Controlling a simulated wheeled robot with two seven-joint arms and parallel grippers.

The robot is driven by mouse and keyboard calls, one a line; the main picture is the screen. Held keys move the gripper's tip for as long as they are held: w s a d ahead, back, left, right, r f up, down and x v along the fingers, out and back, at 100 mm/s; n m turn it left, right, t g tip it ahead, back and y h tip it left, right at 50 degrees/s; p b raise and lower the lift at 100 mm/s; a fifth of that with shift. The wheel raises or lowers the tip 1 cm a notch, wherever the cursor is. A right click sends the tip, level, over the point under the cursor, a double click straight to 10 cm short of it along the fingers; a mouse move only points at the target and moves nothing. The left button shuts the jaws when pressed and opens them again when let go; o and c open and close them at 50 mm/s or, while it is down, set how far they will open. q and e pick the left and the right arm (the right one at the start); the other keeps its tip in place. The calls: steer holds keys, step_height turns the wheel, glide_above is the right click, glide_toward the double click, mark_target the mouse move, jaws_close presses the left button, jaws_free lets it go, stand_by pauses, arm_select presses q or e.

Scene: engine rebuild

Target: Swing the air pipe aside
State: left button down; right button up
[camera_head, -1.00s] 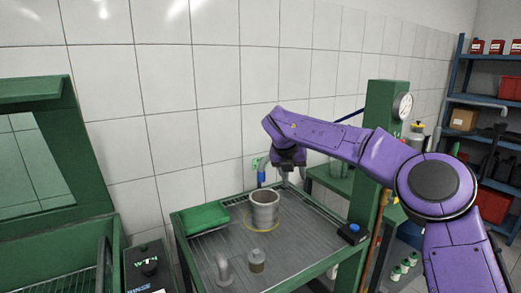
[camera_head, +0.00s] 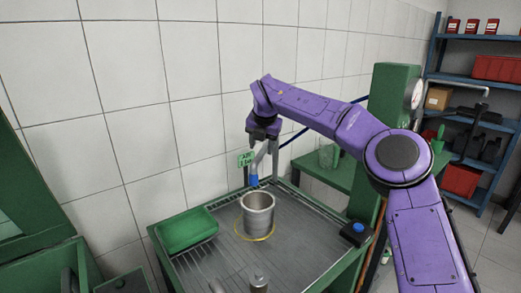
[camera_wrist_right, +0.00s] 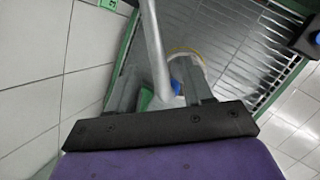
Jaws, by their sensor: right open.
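The air pipe (camera_head: 260,161) is a pale grey tube with a blue lower end (camera_head: 253,182), at the back of the metal-topped bench above a grey cylinder (camera_head: 257,215). My right gripper (camera_head: 268,146) is at the pipe's upper part, its jaws open. In the right wrist view the pipe (camera_wrist_right: 154,45) runs down between the two spread fingers (camera_wrist_right: 160,82); whether either finger touches it I cannot tell. Part of the blue end (camera_wrist_right: 176,86) shows behind. The pipe's upper end is hidden by my gripper in the head view. My left gripper is out of view.
The cylinder stands inside a yellow ring (camera_head: 256,238) on the bench. A green tray (camera_head: 187,230) is to its left, and small metal parts (camera_head: 258,284) are in front. A green post (camera_head: 385,125) with a gauge stands right. The tiled wall is close behind.

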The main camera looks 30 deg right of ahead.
mark_target(261, 154)
steer(key=x, duration=0.4)
steer(key=shift+w+f, duration=0.15)
steer(key=shift+w, duration=0.3)
steer(key=shift+s, duration=0.35)
steer(key=shift+w, duration=0.1)
jaws_close()
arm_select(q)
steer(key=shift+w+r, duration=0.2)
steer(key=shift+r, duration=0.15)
